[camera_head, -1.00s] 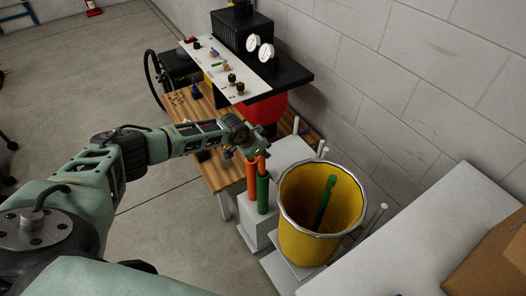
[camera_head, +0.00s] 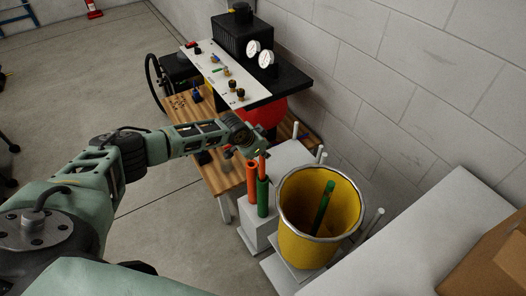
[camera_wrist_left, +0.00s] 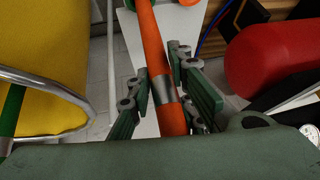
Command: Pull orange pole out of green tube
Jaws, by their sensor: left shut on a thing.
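My left gripper (camera_head: 257,150) is over the upright tubes; its fingers also show in the wrist view (camera_wrist_left: 168,88). They are shut on an orange pole (camera_wrist_left: 150,40), around a silver band on it. In the head view the orange pole (camera_head: 262,168) rises from the top of the green tube (camera_head: 262,196). How deep its lower end sits inside the tube is hidden. An orange tube (camera_head: 251,182) stands just left of the green tube, on the same light grey block. My right gripper is not in view.
A yellow bucket (camera_head: 297,243) with a metal rim and a green tube (camera_head: 323,206) inside stands close to the right. Behind are a wooden bench (camera_head: 226,178), a red cylinder (camera_head: 266,113) and a control panel (camera_head: 222,72). A block wall runs along the right.

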